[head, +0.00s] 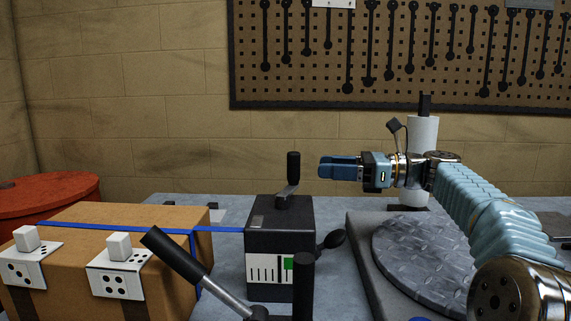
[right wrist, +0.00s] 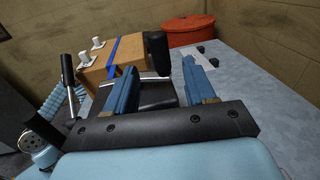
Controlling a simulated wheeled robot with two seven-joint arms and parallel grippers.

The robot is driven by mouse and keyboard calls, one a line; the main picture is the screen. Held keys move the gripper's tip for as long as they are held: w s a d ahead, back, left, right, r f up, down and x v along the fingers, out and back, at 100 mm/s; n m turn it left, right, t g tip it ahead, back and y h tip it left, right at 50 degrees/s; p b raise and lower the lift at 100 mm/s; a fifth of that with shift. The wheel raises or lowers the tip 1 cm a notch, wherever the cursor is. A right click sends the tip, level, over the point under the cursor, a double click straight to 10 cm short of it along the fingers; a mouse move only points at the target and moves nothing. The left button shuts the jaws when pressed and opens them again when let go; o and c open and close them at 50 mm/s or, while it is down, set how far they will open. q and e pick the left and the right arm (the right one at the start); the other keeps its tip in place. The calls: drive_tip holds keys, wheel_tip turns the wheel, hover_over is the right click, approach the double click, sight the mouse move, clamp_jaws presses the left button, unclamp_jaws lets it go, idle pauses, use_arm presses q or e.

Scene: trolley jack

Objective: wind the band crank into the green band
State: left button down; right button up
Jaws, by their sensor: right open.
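The band crank (head: 288,183) stands on top of a dark box, with a short metal arm and an upright black grip (head: 293,166). The box's front has a white scale (head: 262,269) with black ticks and a green band (head: 288,263) at its right. I cannot make out a pointer. My right gripper (head: 322,167) is open and empty, just right of the grip at about its height, apart from it. In the right wrist view the black grip (right wrist: 155,52) shows beyond and between the open fingers (right wrist: 159,68). My left gripper is not in view.
A blue band (head: 110,228) runs from the dark box (head: 280,223) over a cardboard carton (head: 110,275). A black-handled lever (head: 178,258) and a black post (head: 303,275) stand in front. A round metal plate (head: 425,260) lies right. A red drum (head: 50,195) stands left.

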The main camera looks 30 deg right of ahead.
sight(288, 178)
drive_tip(key=x, duration=1)
drive_tip(key=shift+w, duration=0.1)
clamp_jaws()
